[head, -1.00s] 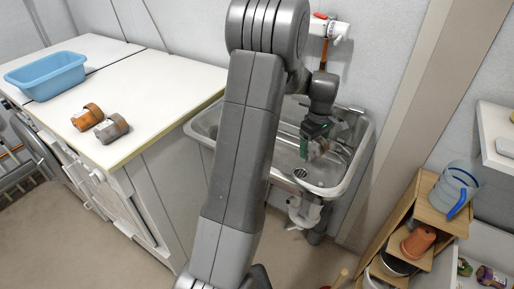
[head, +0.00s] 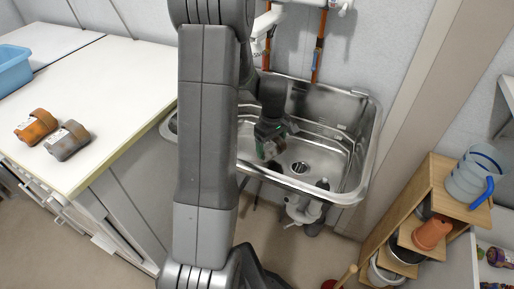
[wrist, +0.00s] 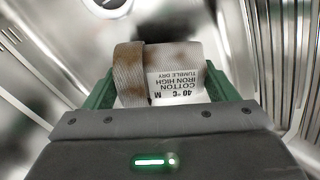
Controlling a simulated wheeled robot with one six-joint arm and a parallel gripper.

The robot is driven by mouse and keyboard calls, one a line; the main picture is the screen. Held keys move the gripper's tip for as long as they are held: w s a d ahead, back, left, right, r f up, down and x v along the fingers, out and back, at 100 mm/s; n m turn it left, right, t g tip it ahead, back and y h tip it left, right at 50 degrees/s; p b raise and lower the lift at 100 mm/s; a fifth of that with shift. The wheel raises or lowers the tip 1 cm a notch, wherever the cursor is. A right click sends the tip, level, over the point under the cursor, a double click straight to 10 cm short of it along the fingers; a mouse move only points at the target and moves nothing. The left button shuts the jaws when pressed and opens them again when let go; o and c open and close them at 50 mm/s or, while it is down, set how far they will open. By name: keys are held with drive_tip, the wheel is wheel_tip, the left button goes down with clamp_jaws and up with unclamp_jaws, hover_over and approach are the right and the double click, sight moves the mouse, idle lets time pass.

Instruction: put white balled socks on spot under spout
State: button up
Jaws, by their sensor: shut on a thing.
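The white balled socks (wrist: 184,58), with brown stains and a printed care label, sit between the green fingers of my gripper (wrist: 158,88) in the wrist view. The fingers are shut on them from both sides. In the head view my gripper (head: 270,140) is low inside the metal basin (head: 345,185), left of the round drain (head: 299,168). The socks are mostly hidden there. I cannot tell whether they touch the basin floor. A spot under a spout cannot be made out, and my arm covers the basin's left part.
An orange-brown balled pair (head: 36,127) and a grey balled pair (head: 67,140) lie on the white worktop (head: 110,90). A blue tub (head: 12,68) stands at its far left.

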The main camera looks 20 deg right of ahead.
drive_tip(key=w+a, duration=0.3)
drive_tip(key=f, duration=0.3)
drive_tip(key=shift+w+a+b, duration=0.25)
drive_tip(key=shift+w+b, duration=0.05)
drive_tip(key=shift+b, duration=0.1)
drive_tip(key=shift+f, duration=0.25)
drive_tip(key=shift+f, duration=0.25)
drive_tip(key=o, duration=0.9)
drive_tip(key=shift+o, duration=0.2)
wheel_tip(320, 180, up, 8)
drive_tip(key=p, duration=0.1)
